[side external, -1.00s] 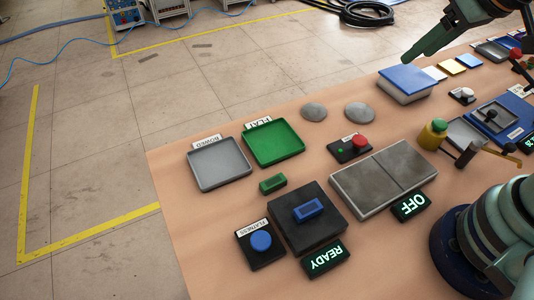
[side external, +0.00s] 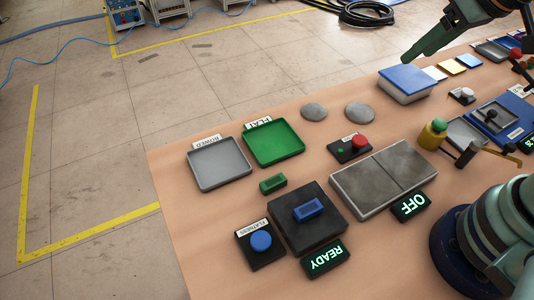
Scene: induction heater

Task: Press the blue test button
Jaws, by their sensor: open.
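The blue test button (side external: 261,241) is a round blue cap on a small black box at the front left of the table, with a white label behind it that seems to read "FLATNESS". Beside it, a black plate (side external: 290,232) carries a blue block (side external: 308,210). A display (side external: 326,258) in front of the plate reads "READY" in green. My gripper (side external: 406,57) is at the top right, above the table near a blue-lidded box, far from the button. It is open, though its fingers overlap in this view, and nothing shows between them.
A grey tray (side external: 219,164) and a green tray (side external: 273,143) stand at the back left. A green block (side external: 272,183) lies in front of them. A red button (side external: 359,141), a grey two-part plate (side external: 383,179) and an "OFF" display (side external: 408,206) are right of centre.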

